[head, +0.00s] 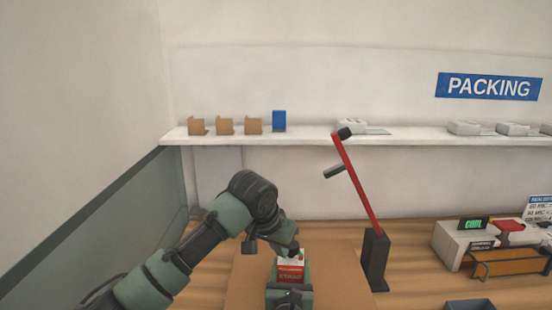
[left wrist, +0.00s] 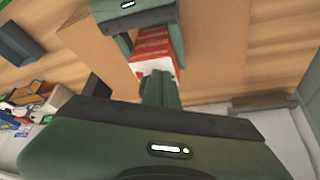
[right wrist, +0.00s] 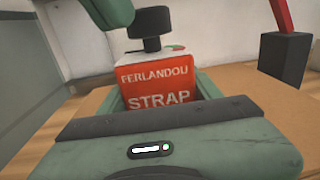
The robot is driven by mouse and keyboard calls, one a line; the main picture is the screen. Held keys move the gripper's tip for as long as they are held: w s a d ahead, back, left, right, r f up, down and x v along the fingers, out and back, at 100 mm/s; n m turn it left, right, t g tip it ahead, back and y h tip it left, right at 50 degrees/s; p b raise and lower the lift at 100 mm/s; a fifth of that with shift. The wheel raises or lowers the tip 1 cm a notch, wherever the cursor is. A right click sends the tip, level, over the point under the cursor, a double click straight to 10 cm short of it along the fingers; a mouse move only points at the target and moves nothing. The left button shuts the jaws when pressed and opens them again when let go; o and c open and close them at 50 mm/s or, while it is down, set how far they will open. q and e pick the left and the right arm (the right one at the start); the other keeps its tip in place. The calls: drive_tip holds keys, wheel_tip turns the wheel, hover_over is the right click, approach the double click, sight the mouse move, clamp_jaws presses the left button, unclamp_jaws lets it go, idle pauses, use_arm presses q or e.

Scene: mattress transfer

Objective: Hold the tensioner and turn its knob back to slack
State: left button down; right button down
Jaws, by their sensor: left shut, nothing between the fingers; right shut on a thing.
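The tensioner is a red and white box (right wrist: 158,82) lettered FERLANDOU STRAP, with a black knob (right wrist: 150,26) on its top. My right gripper (head: 289,290) is shut on the box; its green fingers flank the box in the right wrist view. My left gripper (head: 291,248) is shut and empty just above the box. In the right wrist view part of it (right wrist: 110,12) is close to the knob's upper left; I cannot tell if they touch. In the left wrist view its shut fingers (left wrist: 160,85) are beside the box's white end (left wrist: 152,66), and the knob cannot be seen.
A brown board (head: 245,285) lies on the wooden table under the grippers. A red lever on a dark post (head: 376,262) stands to the right. A wall shelf (head: 300,140) with small boxes is behind. An orange tray (head: 508,265) is at the far right.

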use_arm(q)
drive_tip(key=shift+w+d, duration=0.1)
drive_tip(key=shift+w, duration=0.05)
idle(0.4)
drive_tip(key=shift+s+d, duration=0.2)
drive_tip(key=shift+d, duration=0.25)
drive_tip(key=shift+s, duration=0.15)
idle(0.5)
wheel_tip(320, 180, up, 6)
drive_tip(key=shift+s+a, duration=0.2)
drive_tip(key=shift+a, duration=0.05)
idle(0.4)
drive_tip(key=shift+r, duration=0.1)
